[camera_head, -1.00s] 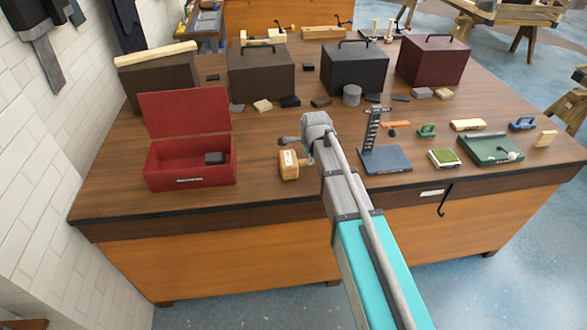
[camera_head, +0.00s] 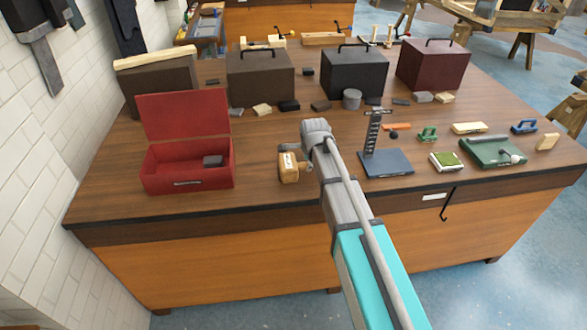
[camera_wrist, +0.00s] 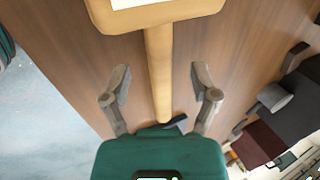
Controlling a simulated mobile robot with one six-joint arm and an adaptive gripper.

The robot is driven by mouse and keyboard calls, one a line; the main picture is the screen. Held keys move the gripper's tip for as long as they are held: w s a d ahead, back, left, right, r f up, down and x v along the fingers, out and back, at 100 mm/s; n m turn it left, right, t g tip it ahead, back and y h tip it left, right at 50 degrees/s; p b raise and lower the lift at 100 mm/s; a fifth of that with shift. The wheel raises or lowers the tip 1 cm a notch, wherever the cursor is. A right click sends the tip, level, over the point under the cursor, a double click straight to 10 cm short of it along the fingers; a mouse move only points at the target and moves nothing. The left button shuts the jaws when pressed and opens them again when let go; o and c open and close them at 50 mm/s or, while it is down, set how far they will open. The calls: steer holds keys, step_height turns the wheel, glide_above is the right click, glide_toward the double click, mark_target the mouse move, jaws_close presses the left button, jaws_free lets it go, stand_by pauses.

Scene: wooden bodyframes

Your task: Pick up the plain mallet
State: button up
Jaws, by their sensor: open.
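The plain mallet (camera_head: 288,167) has a pale wooden block head with a white label and lies on the workbench near its front edge. In the wrist view its head (camera_wrist: 150,12) is at the top edge, and its straight handle (camera_wrist: 158,65) runs down the middle. My gripper (camera_wrist: 160,82) is open, with one finger on each side of the handle and a gap on both sides. In the head view my arm hides most of the gripper.
An open red toolbox (camera_head: 188,180) stands left of the mallet. A dark stand with an upright post (camera_head: 385,162) is close on the right. Dark cases (camera_head: 260,75) line the back, with several small blocks before them. Bare bench top (camera_head: 245,150) lies between toolbox and mallet.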

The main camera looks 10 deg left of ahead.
steer(key=shift+b+x, duration=2)
steer(key=shift+x, duration=0.4)
steer(key=shift+d, duration=0.15)
jaws_close()
